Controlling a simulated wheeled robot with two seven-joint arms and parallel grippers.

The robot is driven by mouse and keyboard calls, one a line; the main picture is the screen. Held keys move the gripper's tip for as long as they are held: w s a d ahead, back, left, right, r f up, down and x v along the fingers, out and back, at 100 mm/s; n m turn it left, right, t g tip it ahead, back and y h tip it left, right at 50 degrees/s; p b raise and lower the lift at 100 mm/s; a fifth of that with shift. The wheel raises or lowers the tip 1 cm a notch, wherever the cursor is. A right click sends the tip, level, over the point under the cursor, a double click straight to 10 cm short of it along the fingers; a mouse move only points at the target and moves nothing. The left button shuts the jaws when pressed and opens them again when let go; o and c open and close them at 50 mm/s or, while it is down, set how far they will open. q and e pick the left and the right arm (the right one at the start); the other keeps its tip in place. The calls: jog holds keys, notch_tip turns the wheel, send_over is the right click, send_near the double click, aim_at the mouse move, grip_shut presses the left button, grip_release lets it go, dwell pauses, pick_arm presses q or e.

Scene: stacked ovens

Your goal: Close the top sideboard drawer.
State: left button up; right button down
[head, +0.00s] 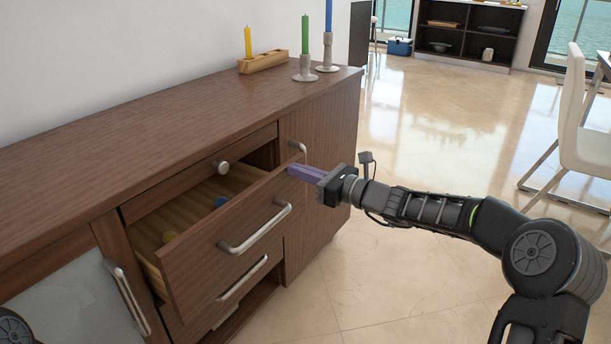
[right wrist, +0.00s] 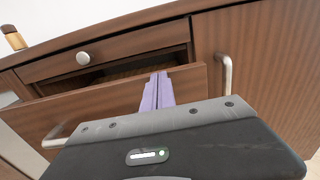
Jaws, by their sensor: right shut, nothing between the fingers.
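The brown wooden sideboard (head: 180,115) stands along the wall at left. A drawer with a bar handle (head: 256,228) is pulled out, its front (head: 215,262) standing clear of the cabinet; a blue thing and a yellowish thing lie inside. Above it is a shallow panel with a round knob (head: 221,169), flush with the cabinet. My right gripper (head: 291,171) is shut and empty, its purple fingers at the upper right corner of the open drawer's front. In the right wrist view the fingertips (right wrist: 160,76) overlap that front's top edge; I cannot tell if they touch. My left gripper is out of view.
Another bar handle (head: 242,278) is below the open drawer. A cabinet door handle (right wrist: 223,74) is right of my fingers. A yellow candle in a wooden holder (head: 262,62) and green and blue candles stand on top. The tiled floor (head: 420,140) at right is clear up to a white chair (head: 583,135).

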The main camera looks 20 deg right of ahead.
jog(key=p+x, duration=0.3)
jog(key=x, duration=0.6)
jog(key=shift+w, duration=0.2)
jog(key=shift+r, duration=0.25)
